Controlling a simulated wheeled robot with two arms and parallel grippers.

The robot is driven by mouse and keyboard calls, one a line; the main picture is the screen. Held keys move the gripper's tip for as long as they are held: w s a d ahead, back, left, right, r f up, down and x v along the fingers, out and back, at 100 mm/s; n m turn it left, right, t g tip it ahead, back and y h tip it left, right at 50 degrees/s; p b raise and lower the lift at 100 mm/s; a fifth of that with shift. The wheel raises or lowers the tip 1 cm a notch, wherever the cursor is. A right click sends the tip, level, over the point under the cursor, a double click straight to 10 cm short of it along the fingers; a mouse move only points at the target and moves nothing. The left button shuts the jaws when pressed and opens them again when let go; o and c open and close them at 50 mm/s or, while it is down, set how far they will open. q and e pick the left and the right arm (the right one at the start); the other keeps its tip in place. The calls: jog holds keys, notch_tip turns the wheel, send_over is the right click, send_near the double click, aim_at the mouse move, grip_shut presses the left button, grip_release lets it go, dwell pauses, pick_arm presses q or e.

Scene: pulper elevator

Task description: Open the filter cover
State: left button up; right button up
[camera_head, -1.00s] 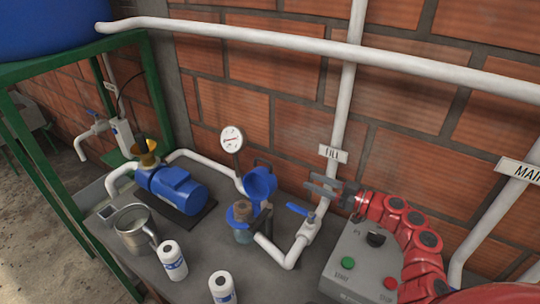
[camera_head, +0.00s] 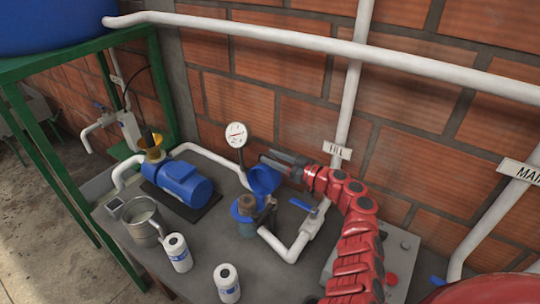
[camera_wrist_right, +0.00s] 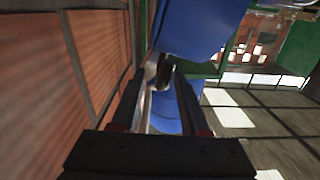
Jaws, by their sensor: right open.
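The blue filter cover (camera_head: 264,180) stands tipped up, tilted beside and above the filter housing (camera_head: 247,224), whose blue rim (camera_head: 238,208) and brown top show. My right gripper (camera_head: 268,158) is at the upper edge of the cover, on the wall side, its fingers pointing left. In the right wrist view the gripper (camera_wrist_right: 160,78) has its two dark fingers apart, with blue surfaces ahead and between them. Contact with the cover cannot be told. My left gripper is not in view.
A blue pump (camera_head: 180,183) stands left of the filter, with a metal pot (camera_head: 141,222) and white bottles (camera_head: 177,253) in front. A gauge (camera_head: 237,135) rises behind. A blue-handled valve (camera_head: 304,206) and white pipes are to the right. The brick wall is close behind.

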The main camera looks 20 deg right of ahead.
jog(key=shift+w+a, duration=0.35)
jog(key=shift+w, duration=0.1)
grip_shut()
jog(key=shift+r, duration=0.1)
dwell(1.1)
